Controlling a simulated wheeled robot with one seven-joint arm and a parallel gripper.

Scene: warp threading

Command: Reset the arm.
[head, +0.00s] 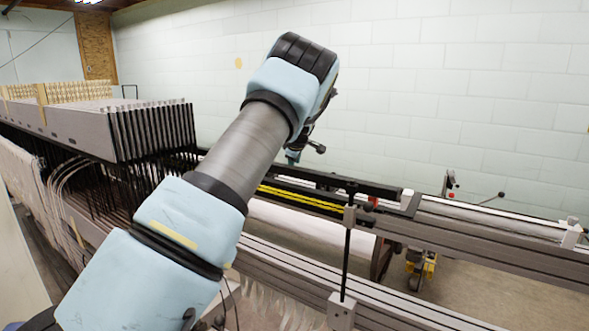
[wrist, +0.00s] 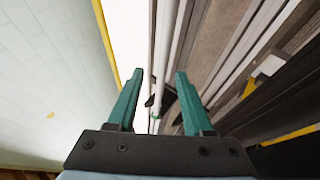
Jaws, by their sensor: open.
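My gripper (wrist: 158,98) shows in the wrist view with its two teal fingers spread apart and nothing between them. It is open. In the head view my arm reaches up from the lower left and bends over near the middle. Past the fingers, the wrist view shows long rails (wrist: 215,45) and a white strip (wrist: 130,40) of the loom.
The loom's grey frames (head: 155,130) stand at the left. Its long metal beam (head: 480,247) runs to the right, with a thin upright post (head: 346,255) in front. A pale block wall (head: 450,90) stands behind. Open floor (head: 540,300) shows at the lower right.

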